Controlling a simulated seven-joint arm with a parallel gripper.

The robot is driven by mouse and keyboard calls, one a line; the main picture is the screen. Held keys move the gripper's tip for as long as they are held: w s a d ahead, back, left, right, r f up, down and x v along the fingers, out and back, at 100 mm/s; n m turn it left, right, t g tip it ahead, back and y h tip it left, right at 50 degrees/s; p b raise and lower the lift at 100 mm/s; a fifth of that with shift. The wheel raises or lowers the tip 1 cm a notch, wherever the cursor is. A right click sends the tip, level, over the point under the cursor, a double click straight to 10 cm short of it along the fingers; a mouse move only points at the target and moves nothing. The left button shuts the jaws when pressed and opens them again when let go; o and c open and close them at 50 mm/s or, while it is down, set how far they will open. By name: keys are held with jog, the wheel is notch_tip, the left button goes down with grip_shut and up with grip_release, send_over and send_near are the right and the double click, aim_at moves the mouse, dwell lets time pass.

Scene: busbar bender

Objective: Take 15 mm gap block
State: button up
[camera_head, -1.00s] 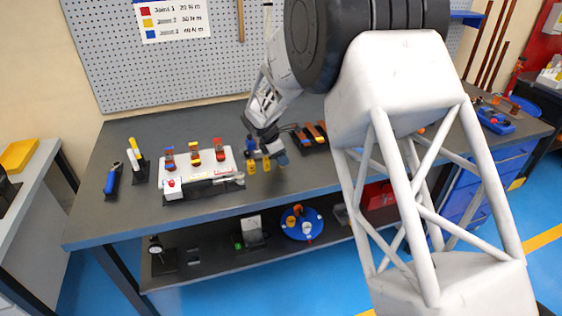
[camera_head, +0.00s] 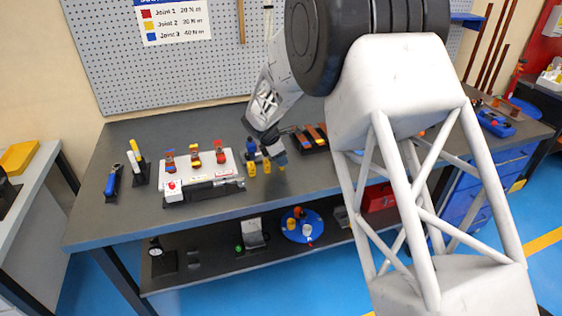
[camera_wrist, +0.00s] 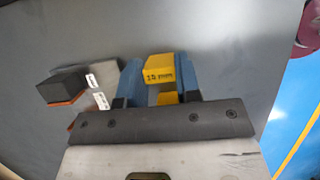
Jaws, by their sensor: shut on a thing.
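My gripper (camera_wrist: 160,85) reaches down to the bench, and its blue fingers show on both sides of a yellow block marked "15 mm" (camera_wrist: 172,68). The gripper is shut on this 15 mm gap block. A second yellow patch shows between the fingers, nearer the gripper body; I cannot tell if it is part of the same block. In the head view my gripper (camera_head: 264,152) is at the right end of the white bender plate, with small yellow pieces below it. I cannot tell whether the block is clear of the bench.
The bender plate (camera_head: 203,163) with several red, yellow and brown pieces is just left of my gripper. A rack with orange-brown bars (camera_head: 316,136) is close on the right. A yellow-handled tool (camera_head: 135,152) and a blue tool (camera_head: 113,181) are further left. The front bench strip is clear.

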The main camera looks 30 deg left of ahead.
jog(key=shift+r, duration=0.15)
jog(key=shift+r, duration=0.6)
notch_tip(320, 180, up, 2)
jog(key=shift+r, duration=0.1)
jog(key=s+d+r, duration=0.1)
jog(key=s+d, duration=0.9)
jog(key=s, duration=0.2)
jog(key=shift+s+r, duration=0.15)
jog(key=shift+s, duration=0.05)
